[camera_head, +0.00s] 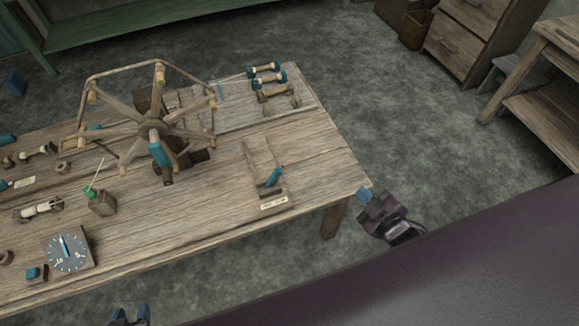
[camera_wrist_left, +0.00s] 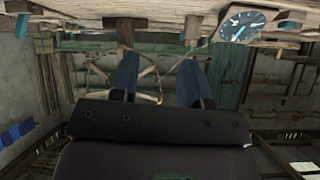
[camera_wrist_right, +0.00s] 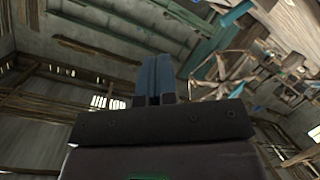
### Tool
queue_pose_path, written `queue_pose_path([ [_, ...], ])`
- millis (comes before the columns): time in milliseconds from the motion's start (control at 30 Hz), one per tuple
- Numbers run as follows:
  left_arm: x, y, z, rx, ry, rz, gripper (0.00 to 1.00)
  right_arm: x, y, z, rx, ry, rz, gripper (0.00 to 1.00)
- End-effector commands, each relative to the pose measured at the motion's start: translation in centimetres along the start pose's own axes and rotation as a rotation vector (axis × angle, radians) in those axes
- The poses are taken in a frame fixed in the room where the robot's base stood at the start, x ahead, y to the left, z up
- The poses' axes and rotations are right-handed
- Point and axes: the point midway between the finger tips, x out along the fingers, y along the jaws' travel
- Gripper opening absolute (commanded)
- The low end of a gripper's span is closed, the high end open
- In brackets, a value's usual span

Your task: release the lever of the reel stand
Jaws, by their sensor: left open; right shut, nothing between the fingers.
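The reel (camera_head: 152,124), a wooden wheel with several spokes, stands on the workbench, left of centre in the head view. A teal handle (camera_head: 159,154) shows just below its hub; it looks like the stand's lever, and I cannot tell its exact setting. The dark foot of the stand (camera_head: 192,158) is partly hidden by the spokes. My left gripper (camera_head: 131,314) is at the bottom edge of the head view, open and empty, in front of the bench; its spread fingers show in the left wrist view (camera_wrist_left: 157,78). My right gripper (camera_head: 364,194) is shut and empty, just off the bench's right corner.
A dial box (camera_head: 68,250) sits at the bench's front left. A small wooden frame with a teal piece (camera_head: 273,177) stands near the right end. Several spools (camera_head: 265,80) lie at the back. The bench top (camera_head: 205,215) is bare between dial and frame.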

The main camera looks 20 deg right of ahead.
Motion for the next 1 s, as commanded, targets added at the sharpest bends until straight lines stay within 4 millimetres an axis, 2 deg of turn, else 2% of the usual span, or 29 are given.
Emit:
queue_pose_path([
  [33,0.7,0.2,1.4,0.007,-0.017,0.004,0.43,2.1,0.0,0.4,-0.157,0.079,0.007,0.00],
  [200,1.9,0.4,2.3,0.034,-0.019,0.013,0.43,7.5,1.2,-1.8,-0.713,0.402,0.086,0.00],
  [400,3.1,0.6,4.0,0.065,-0.041,0.021,0.43,12.2,0.6,-3.3,-1.323,0.803,0.209,0.00],
  [600,4.2,1.0,5.7,0.086,-0.063,0.029,0.43,15.8,-0.6,-2.0,-1.846,1.246,0.355,0.00],
  [800,5.0,1.4,6.4,0.106,-0.072,0.040,0.43,18.4,-0.5,0.8,-2.175,1.668,0.491,0.00],
  [1000,5.4,1.6,6.2,0.115,-0.065,0.046,0.43,19.5,0.6,2.4,-2.296,1.911,0.571,0.00],
])
